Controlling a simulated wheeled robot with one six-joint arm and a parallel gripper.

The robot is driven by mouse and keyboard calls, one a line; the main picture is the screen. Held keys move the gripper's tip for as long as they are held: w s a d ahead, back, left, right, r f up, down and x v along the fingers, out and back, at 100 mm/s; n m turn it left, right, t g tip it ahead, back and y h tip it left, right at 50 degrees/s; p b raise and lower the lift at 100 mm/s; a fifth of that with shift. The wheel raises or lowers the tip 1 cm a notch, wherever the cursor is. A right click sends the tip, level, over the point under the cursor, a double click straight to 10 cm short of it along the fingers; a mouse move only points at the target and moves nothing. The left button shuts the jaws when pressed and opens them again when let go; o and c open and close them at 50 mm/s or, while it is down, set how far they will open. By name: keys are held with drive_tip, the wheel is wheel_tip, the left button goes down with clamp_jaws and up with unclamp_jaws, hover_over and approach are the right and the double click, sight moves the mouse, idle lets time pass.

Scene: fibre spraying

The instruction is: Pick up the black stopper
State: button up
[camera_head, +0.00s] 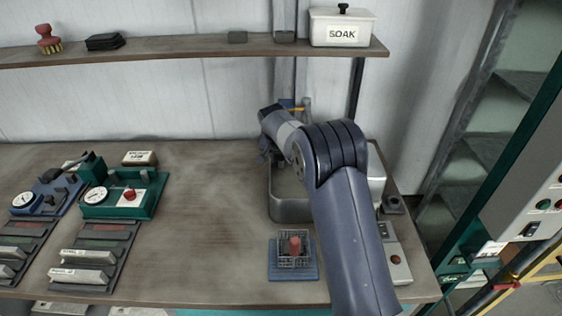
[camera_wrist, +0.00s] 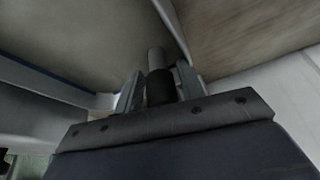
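My gripper (camera_head: 268,160) hangs over the metal basin (camera_head: 290,208) at the back of the bench, partly hidden by my arm. In the wrist view a dark, short cylinder, which looks like the black stopper (camera_wrist: 160,88), is between the two fingers of my gripper (camera_wrist: 158,90). A lighter grey cylinder (camera_wrist: 156,59) rises in line with it. The fingers are close beside the dark cylinder; whether both press on it cannot be told. In the head view the stopper cannot be made out.
A shelf (camera_head: 200,48) above holds a white SOAK box (camera_head: 341,27). A small wire rack (camera_head: 295,262) with a red piece stands in front of the basin. Green (camera_head: 125,196) and blue (camera_head: 46,194) gauge devices are at left. The middle of the bench is clear.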

drive_tip(key=shift+f, duration=0.1)
drive_tip(key=c, duration=0.8)
wheel_tip(320, 180, up, 10)
drive_tip(key=shift+r+b, duration=0.1)
drive_tip(key=shift+b, duration=0.85)
